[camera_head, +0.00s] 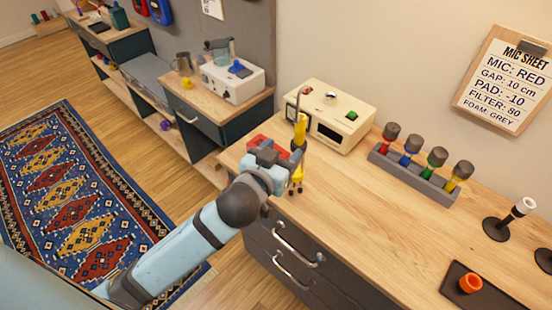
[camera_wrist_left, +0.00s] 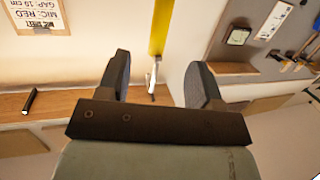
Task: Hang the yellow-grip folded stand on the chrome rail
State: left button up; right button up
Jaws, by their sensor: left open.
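The folded stand (camera_head: 299,132) has a yellow grip, a thin top and small dark feet. It looks upright at the counter's left end. My left gripper (camera_head: 279,155) is open beside it, at its left, and hides part of its middle. In the left wrist view the stand's yellow grip (camera_wrist_left: 160,28) lines up with the gap between my open fingers (camera_wrist_left: 158,78). I cannot tell whether it is inside the jaws or just beyond them. I cannot make out the chrome rail for certain. My right gripper is out of view.
A cream box (camera_head: 331,113) stands close behind the stand. A grey rack (camera_head: 412,178) with several microphones stands to the right. A dark tray (camera_head: 487,291) with an orange piece is at the front right. The front middle counter is clear.

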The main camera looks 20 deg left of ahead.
aim_at(298, 118)
pick_arm(q)
jog(key=shift+w+d+f+b, duration=0.1)
jog(key=shift+w+f+b, duration=0.1)
jog(key=shift+w, duration=1.05)
jog(key=shift+w+d+f+b, duration=0.15)
jog(key=shift+w+f, duration=0.05)
jog(key=shift+w, duration=1.1)
jog(key=shift+w+d+f+b, duration=0.1)
jog(key=shift+w+f+b, duration=0.1)
jog(key=shift+w, duration=1.05)
jog(key=c, duration=1.1)
jog(key=shift+o, duration=0.2)
jog(key=shift+r, duration=0.1)
jog(key=shift+r, duration=0.1)
jog(key=shift+r+p, duration=2.2)
jog(key=shift+r, duration=0.15)
